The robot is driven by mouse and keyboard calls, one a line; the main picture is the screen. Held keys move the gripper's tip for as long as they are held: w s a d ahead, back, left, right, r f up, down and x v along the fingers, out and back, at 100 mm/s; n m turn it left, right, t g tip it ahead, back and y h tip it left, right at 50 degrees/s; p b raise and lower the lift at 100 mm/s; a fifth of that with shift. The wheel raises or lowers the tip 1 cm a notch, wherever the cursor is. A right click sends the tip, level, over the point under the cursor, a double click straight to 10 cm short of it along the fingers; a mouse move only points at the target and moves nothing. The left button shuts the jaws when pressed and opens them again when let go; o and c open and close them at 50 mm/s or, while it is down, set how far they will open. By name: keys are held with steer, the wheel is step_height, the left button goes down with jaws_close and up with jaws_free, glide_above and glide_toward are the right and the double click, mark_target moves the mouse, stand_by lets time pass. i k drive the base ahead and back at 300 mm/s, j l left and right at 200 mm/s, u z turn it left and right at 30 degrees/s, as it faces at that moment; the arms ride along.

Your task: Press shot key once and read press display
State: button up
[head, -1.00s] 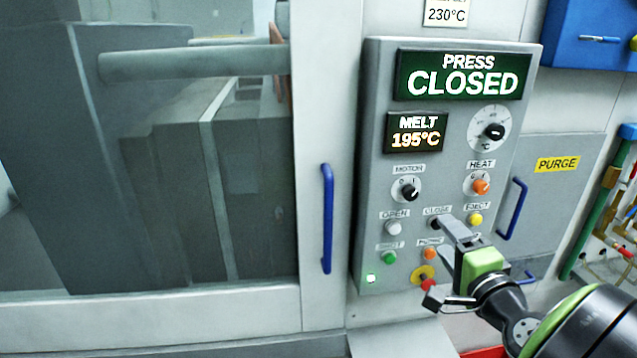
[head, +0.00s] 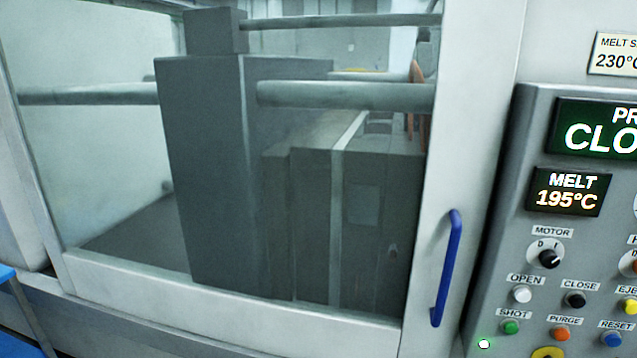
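The control panel (head: 510,215) stands at the right edge of the head view, partly cut off. The green shot key (head: 510,328) sits low on it, under the SHOT label. The press display (head: 600,128) is cut by the frame edge; only "PR" and "CLO" show. The melt display (head: 567,191) reads 195°C. My gripper is out of view.
Left of the panel is the press window with a blue door handle (head: 447,268) and grey mould blocks (head: 205,170) behind the glass. Black close (head: 575,300), white open (head: 522,295), orange purge (head: 560,334) and blue reset (head: 612,338) keys surround the shot key.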

mark_target(511, 328)
steer(key=z, duration=1.25)
